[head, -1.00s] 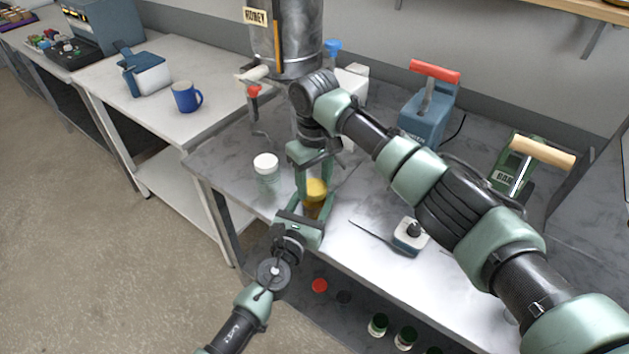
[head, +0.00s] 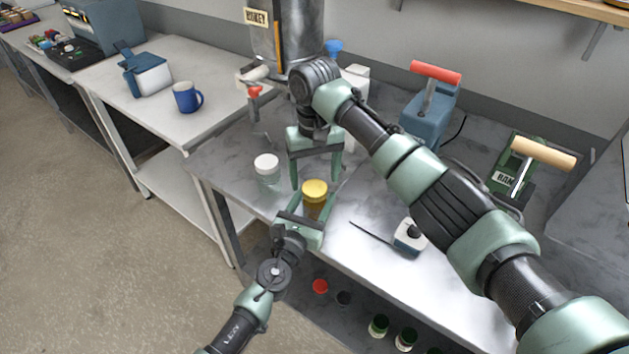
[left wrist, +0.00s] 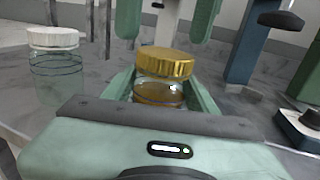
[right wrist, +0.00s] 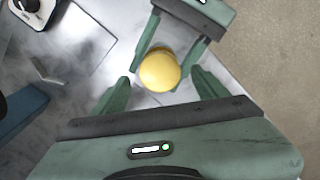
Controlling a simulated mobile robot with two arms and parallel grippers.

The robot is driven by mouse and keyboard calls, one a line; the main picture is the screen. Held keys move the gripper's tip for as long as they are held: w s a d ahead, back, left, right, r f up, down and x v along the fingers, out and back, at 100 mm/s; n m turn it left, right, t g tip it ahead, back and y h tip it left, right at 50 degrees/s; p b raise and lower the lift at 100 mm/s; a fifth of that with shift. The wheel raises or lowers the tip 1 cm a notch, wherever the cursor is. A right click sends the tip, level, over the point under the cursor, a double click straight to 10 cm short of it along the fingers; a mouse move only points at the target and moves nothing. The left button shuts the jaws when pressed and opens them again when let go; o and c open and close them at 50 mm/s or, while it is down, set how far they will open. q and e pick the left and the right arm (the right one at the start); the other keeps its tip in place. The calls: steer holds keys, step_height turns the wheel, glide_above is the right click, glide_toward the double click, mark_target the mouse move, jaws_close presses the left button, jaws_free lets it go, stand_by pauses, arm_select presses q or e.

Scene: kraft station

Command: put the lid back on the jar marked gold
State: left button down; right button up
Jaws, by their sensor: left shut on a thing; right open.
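The jar (head: 315,207) with amber contents stands upright near the front edge of the grey table. The gold lid (head: 315,187) sits on top of it; in the left wrist view the lid (left wrist: 164,62) looks level, but I cannot tell if it is screwed tight. My left gripper (head: 312,208) is shut on the jar's body (left wrist: 158,93) from the front. My right gripper (head: 316,183) is open and empty above and behind the lid. In the right wrist view the lid (right wrist: 159,71) shows beyond and between its open fingers.
A clear jar with a white lid (head: 266,172) stands just left of the held jar. A white-and-black device (head: 409,236) with a thin rod lies to the right. A steel honey tank (head: 290,35) stands behind. Several small jars (head: 378,325) are on the lower shelf.

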step_height(320, 180, up, 2)
steer(key=shift+r, duration=0.1)
steer(key=shift+c, duration=0.4)
steer(key=n, duration=0.1)
steer(key=r+n, duration=0.1)
steer(key=n, duration=0.3)
steer(key=shift+w+a+r, duration=0.1)
steer(key=shift+r, duration=0.15)
steer(key=n, duration=0.2)
steer(key=r+n, duration=0.1)
steer(key=shift+n, duration=0.4)
steer(key=n, duration=0.3)
steer(key=shift+r, duration=0.4)
steer(key=shift+f, duration=4)
